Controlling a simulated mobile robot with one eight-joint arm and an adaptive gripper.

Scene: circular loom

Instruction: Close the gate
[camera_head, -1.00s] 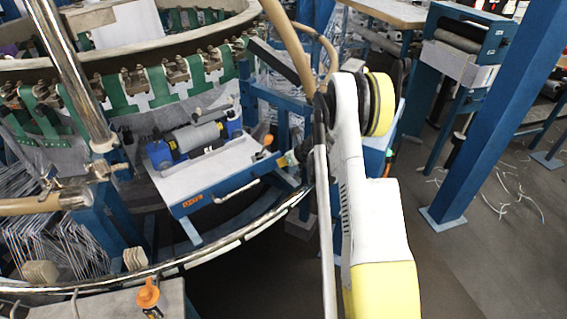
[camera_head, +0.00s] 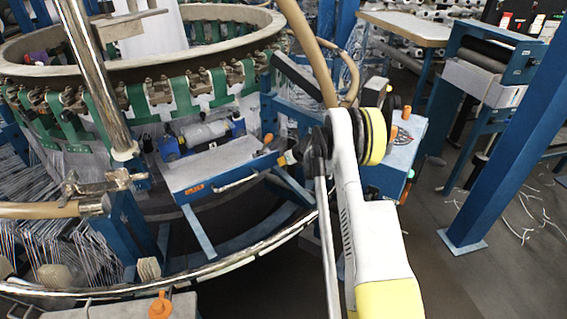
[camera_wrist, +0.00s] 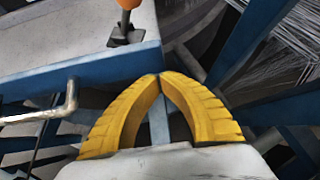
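The gate seems to be the blue-edged panel with a grey top (camera_head: 222,165) at the loom's ring, bearing a bent metal handle (camera_head: 235,183) along its front. Its blue face (camera_wrist: 85,75) and the handle's end (camera_wrist: 70,97) show at left in the wrist view. An orange knob (camera_wrist: 127,4) stands on its top, near the corner. My gripper (camera_wrist: 158,77) has its yellow fingertips together, with nothing visible between them. In the wrist view the fingertips overlap the gate's lower right corner, right of the handle; contact cannot be told. My arm mostly hides the gripper in the head view.
A curved steel rail (camera_head: 250,252) runs in front of the gate. A roller between blue ends (camera_head: 203,133) lies behind the panel. A blue box with orange knobs (camera_head: 400,150) stands right of my arm. A blue post (camera_head: 505,135) is farther right, with dark floor between.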

